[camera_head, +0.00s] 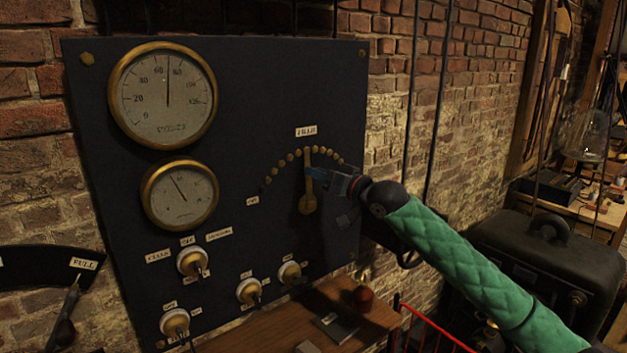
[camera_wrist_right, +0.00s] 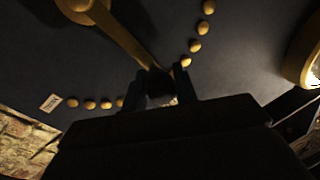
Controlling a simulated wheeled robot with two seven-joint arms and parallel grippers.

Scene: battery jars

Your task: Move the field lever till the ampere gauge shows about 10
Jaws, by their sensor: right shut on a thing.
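The brass field lever (camera_head: 308,190) stands nearly upright on the dark panel, its top at the studs near the middle of the arc. My right gripper (camera_head: 318,174) is at the lever. In the right wrist view, its two fingers (camera_wrist_right: 162,86) are shut around the dark knob at the end of the lever (camera_wrist_right: 126,38). The smaller, lower gauge (camera_head: 180,193) has its needle tilted up and left of vertical; its numbers are too small to read, and I take it for the ampere gauge. My left gripper is in no view.
A larger gauge (camera_head: 163,95) above has its needle near vertical, just past 60. Several round switches (camera_head: 192,261) sit low on the panel (camera_head: 250,80). A wooden shelf (camera_head: 275,325) lies below. A dark case (camera_head: 525,255) stands at right.

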